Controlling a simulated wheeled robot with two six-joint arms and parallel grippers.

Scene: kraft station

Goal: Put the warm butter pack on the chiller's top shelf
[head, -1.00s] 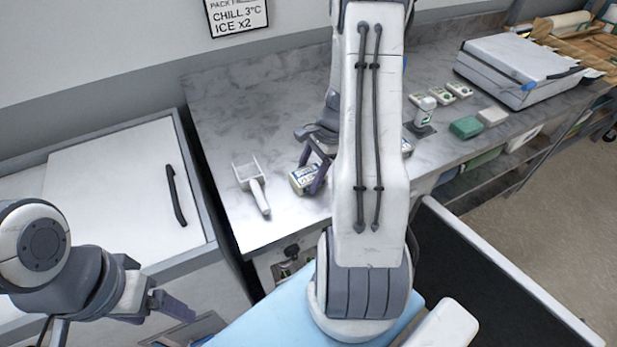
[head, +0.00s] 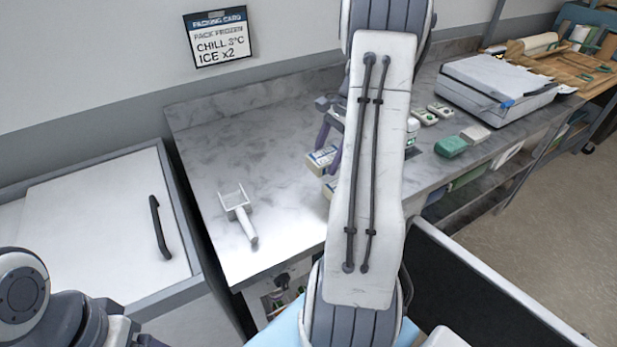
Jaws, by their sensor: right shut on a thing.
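My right gripper (head: 328,158) is shut on a butter pack (head: 317,160), a small pale box with a blue printed label, held above the marble counter (head: 285,235). A second similar pack (head: 328,188) shows just below it, partly hidden by my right arm. I cannot tell from the labels which pack is the warm one. My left gripper (head: 145,341) is at the bottom left, mostly cut off by the picture edge, away from the packs. I cannot make out a chiller shelf.
A closed white lid (head: 95,225) with a dark handle lies left of the counter. A green block (head: 451,146), a pale block (head: 475,134) and a grey case (head: 497,85) are at right. A packing card (head: 220,38) hangs on the wall.

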